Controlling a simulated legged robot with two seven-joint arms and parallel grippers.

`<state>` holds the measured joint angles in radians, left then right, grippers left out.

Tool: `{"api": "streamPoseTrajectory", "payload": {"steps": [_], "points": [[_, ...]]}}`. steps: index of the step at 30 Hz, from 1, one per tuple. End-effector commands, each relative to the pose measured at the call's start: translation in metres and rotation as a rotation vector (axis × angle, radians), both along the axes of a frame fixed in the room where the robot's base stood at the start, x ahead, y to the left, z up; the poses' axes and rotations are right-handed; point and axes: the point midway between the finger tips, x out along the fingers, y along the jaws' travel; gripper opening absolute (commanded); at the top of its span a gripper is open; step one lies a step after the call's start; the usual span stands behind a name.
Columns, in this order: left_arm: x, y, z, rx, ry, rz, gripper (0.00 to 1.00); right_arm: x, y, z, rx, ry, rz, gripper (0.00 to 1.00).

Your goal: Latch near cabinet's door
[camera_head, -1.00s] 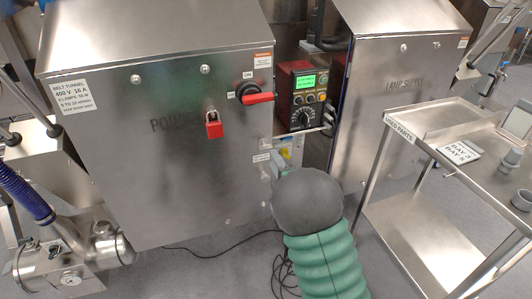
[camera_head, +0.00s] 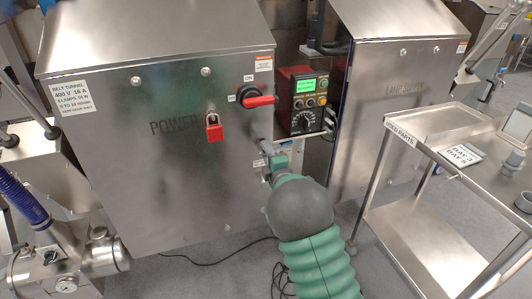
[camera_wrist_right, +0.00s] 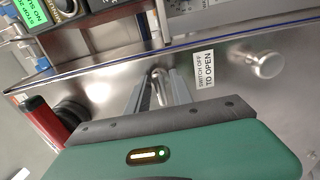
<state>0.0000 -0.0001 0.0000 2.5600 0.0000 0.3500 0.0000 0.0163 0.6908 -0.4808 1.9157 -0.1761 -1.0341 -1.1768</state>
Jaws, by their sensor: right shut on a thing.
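The near cabinet (camera_head: 120,190), marked POWER, has a steel front door that looks closed or nearly closed; I cannot tell if it is flush. Its red switch handle (camera_head: 260,101) lies horizontal by the ON mark. A red padlock (camera_head: 214,130) hangs on the door. My right gripper (camera_head: 266,153) is at the door's right edge, below the switch. In the right wrist view its fingers (camera_wrist_right: 160,92) are shut on a small bent metal handle (camera_wrist_right: 158,76), beside the label SWITCH OFF TO OPEN (camera_wrist_right: 204,70). A round metal knob (camera_wrist_right: 264,64) stands farther right. My left gripper is not in view.
A steel parts cart (camera_head: 430,235) stands at the right. Black cables (camera_head: 215,262) lie on the floor. A blue hose (camera_head: 22,198) is at the left.

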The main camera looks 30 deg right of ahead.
Motion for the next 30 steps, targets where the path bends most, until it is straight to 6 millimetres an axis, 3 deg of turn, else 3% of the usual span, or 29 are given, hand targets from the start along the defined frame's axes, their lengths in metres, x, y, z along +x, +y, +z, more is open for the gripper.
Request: {"api": "streamPoseTrajectory", "payload": {"steps": [14, 30], "points": [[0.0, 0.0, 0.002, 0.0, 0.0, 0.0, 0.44, 0.001, 0.004, -0.003, 0.089, -0.014, 0.008, 0.0], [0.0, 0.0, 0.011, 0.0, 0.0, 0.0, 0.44, 0.001, 0.006, -0.003, 0.54, -0.119, 0.01, 0.0]]}}
